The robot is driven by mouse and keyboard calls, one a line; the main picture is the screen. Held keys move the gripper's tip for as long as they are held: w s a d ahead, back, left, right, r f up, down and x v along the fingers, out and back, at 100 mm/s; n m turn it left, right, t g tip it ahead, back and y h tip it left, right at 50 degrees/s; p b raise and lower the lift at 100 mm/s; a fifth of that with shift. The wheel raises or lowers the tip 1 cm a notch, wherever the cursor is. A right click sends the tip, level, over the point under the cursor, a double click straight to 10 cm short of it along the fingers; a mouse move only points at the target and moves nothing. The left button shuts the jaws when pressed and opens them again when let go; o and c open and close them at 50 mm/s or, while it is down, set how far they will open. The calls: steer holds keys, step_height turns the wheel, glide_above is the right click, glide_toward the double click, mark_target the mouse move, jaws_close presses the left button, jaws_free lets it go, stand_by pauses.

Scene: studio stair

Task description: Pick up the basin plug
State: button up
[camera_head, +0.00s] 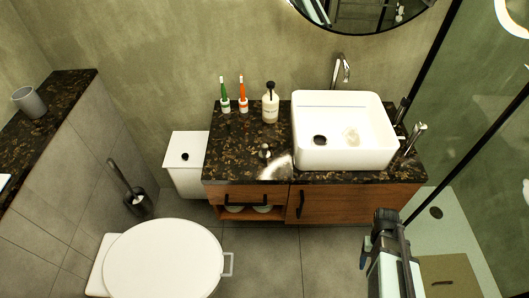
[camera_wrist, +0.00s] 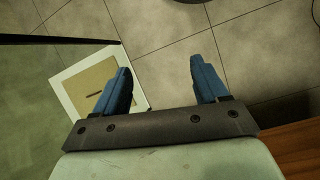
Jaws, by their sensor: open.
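A small metallic knobbed piece (camera_head: 264,151) stands on the dark stone counter, left of the white basin (camera_head: 345,157). A dark round piece (camera_head: 320,140) lies on the basin floor. I cannot tell for sure which of these is the basin plug, or whether the dark one is only the drain. My gripper (camera_wrist: 160,68) is open and empty, its two blue fingers spread over the floor. In the head view my gripper (camera_head: 368,256) is low at the right, in front of the cabinet and apart from both pieces. The wrist view shows neither piece.
A soap bottle (camera_head: 270,103) and two toothbrushes (camera_head: 242,95) stand behind the metallic piece. A toilet (camera_head: 163,260) is at lower left. Black shower framing (camera_head: 434,110) rises at right.

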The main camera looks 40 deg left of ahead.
steer(key=w+a+r+n+t, duration=0.2)
steer(key=w+a+r, duration=0.2)
steer(key=a+r, duration=0.3)
step_height(320, 180, up, 27)
steer(key=n+t+y, duration=0.1)
steer(key=n+y, duration=0.4)
steer(key=n, duration=0.4)
glide_above(265, 145)
steer(key=d, duration=0.2)
steer(key=f, duration=0.5)
steer(key=a+f, duration=0.1)
steer(key=f, duration=0.1)
steer(key=shift+s+f, duration=0.2)
steer(key=shift+w+a+f, duration=0.1)
steer(key=shift+a+f, duration=0.1)
steer(key=shift+f, duration=0.75)
steer(key=shift+s+a+f, duration=0.1)
steer(key=shift+a+f, duration=0.15)
steer(key=shift+f, duration=0.65)
steer(key=shift+w+a+f, duration=0.1)
steer(key=shift+a+f, duration=0.1)
steer(key=shift+f, duration=0.75)
steer(key=shift+c, duration=0.3)
steer(key=c, duration=1.1)
